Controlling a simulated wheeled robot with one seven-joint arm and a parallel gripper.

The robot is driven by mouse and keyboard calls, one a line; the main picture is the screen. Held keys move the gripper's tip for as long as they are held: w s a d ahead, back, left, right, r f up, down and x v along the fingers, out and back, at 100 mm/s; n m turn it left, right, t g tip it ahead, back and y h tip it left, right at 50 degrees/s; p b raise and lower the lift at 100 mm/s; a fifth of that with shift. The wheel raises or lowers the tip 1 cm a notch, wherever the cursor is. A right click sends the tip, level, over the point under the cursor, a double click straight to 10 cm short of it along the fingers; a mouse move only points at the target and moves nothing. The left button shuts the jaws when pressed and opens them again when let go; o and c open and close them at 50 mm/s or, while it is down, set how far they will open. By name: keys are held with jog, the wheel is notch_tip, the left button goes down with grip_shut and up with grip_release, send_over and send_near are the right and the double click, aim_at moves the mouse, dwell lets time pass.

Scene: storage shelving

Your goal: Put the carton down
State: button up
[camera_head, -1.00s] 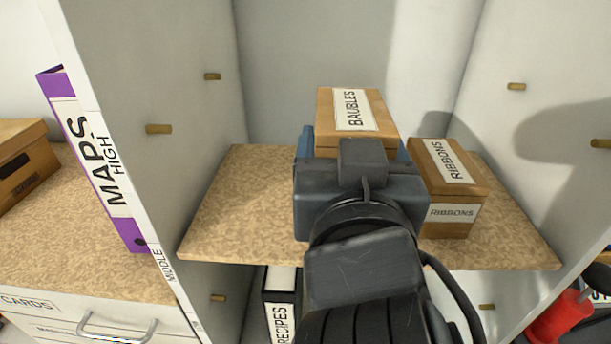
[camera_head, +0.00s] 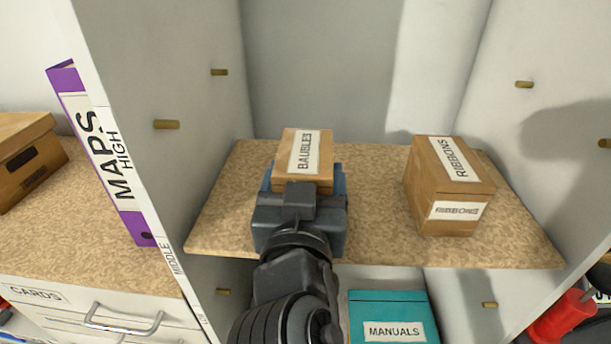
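The carton labelled BAUBLES (camera_head: 289,160) is a small brown box at the left-middle of the middle shelf board (camera_head: 375,215). My gripper (camera_head: 302,185) is at its near side, with blue-grey finger parts showing to the left and right of the box. The fingertips and the carton's underside are hidden, so I cannot tell whether the box touches the board or whether the fingers press on it. The carton labelled RIBBONS (camera_head: 449,186) stands on the same board to the right, apart from my gripper.
The board is clear between the two cartons. Upright walls with wooden pegs bound the bay. A purple MAPS binder (camera_head: 100,160) stands left of the bay. A teal MANUALS box (camera_head: 388,316) is below the board. A brown box (camera_head: 22,160) sits at far left.

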jog(key=shift+f, duration=0.1)
jog(key=o, duration=1.3)
jog(key=shift+c, duration=0.2)
jog(key=s+b, duration=0.2)
jog(key=s, duration=1)
jog(key=shift+a, duration=0.2)
